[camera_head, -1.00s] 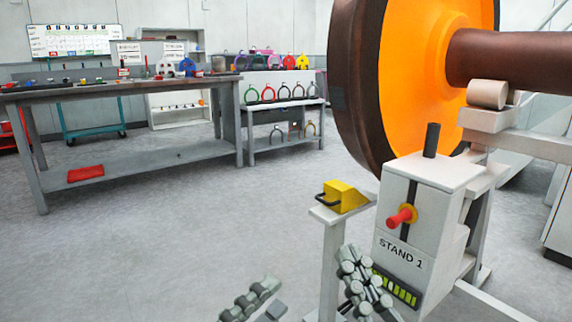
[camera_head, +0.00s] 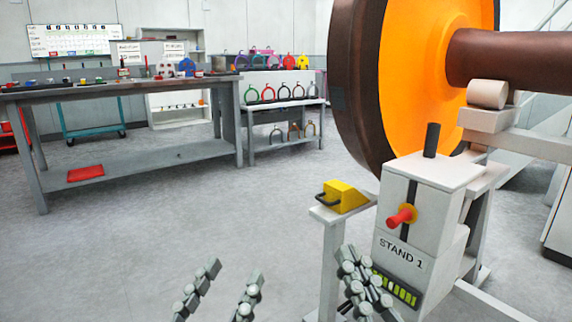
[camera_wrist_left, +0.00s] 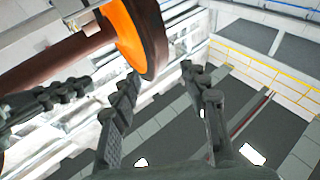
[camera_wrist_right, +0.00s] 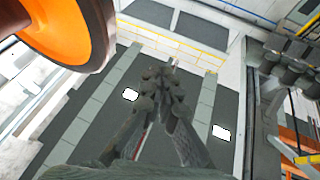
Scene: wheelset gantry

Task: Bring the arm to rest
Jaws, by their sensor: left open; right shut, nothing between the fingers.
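My left gripper (camera_head: 222,292) is at the bottom middle of the head view, with its two fingers spread apart and nothing between them. Its open fingers also show in the left wrist view (camera_wrist_left: 165,95). My right gripper (camera_head: 362,280) is at the bottom of the head view, in front of the stand marked STAND 1 (camera_head: 420,215). Its fingers are together and empty in the right wrist view (camera_wrist_right: 162,85). I cannot tell whether it touches the stand.
A large orange and brown wheel (camera_head: 420,75) with a brown axle (camera_head: 515,58) stands at the right. A yellow block (camera_head: 345,195) sits on a post beside the stand. A workbench (camera_head: 120,87) is at the back left. The floor before it is clear.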

